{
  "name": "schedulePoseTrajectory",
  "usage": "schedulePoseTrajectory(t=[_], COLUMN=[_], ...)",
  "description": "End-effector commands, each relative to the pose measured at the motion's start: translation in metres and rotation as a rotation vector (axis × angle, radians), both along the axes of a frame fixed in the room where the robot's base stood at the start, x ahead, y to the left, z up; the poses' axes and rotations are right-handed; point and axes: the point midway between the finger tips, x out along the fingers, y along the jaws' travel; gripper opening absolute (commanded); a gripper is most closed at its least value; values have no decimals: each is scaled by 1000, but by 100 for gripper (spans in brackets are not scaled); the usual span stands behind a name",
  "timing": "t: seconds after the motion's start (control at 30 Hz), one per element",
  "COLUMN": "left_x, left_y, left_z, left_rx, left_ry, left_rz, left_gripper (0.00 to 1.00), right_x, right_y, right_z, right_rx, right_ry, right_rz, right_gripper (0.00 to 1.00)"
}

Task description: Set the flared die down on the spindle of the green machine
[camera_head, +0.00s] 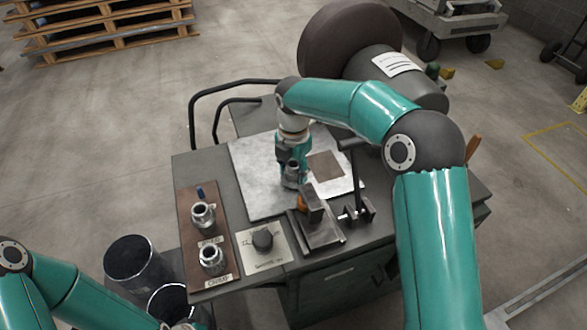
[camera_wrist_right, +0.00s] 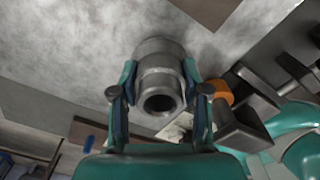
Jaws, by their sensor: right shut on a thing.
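My right gripper (camera_head: 291,170) is shut on a grey metal die (camera_head: 291,181), held near the middle of the bench top. In the right wrist view the die (camera_wrist_right: 160,85) is a stepped round collar with a dark open bore, between both fingers of my right gripper (camera_wrist_right: 160,95). Whether the die touches the surface below is unclear. A dark grey-green bench body (camera_head: 345,280) carries a dark block fixture (camera_head: 318,232) and an upright bar. I cannot clearly pick out a spindle. My left arm enters at lower left; its fingers are out of frame.
Two grey dies stand on a brown labelled board (camera_head: 191,262) at the left: a rear one (camera_head: 203,215) and a front one (camera_head: 211,258). A dark round knob (camera_head: 263,240) is on a pale labelled plate. Open dark ducts (camera_head: 130,262) stand left of the bench.

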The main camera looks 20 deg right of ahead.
Motion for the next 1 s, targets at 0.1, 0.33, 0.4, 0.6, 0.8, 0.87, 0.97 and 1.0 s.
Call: schedulePoseTrajectory(t=[0.1, 0.33, 0.4, 0.6, 0.8, 0.87, 0.97, 1.0], left_x=[0, 0, 0, 0, 0, 0, 0, 0], left_y=[0, 0, 0, 0, 0, 0, 0, 0], left_z=[0, 0, 0, 0, -1, -1, -1, -1], left_rx=[0, 0, 0, 0, 0, 0, 0, 0], left_ry=[0, 0, 0, 0, 0, 0, 0, 0], left_rz=[0, 0, 0, 0, 0, 0, 0, 0], left_gripper=[40, 40, 40, 40, 40, 40, 40, 40], right_x=[0, 0, 0, 0, 0, 0, 0, 0], right_y=[0, 0, 0, 0, 0, 0, 0, 0], right_z=[1, 1, 1, 0, -4, -5, -5, -5], right_rx=[0, 0, 0, 0, 1, 0, 0, 0], right_ry=[-2, -2, -2, -1, -1, -1, 0, 0], right_rz=[0, 0, 0, 0, 0, 0, 0, 0], right_gripper=[0, 0, 0, 0, 0, 47, 64, 70])
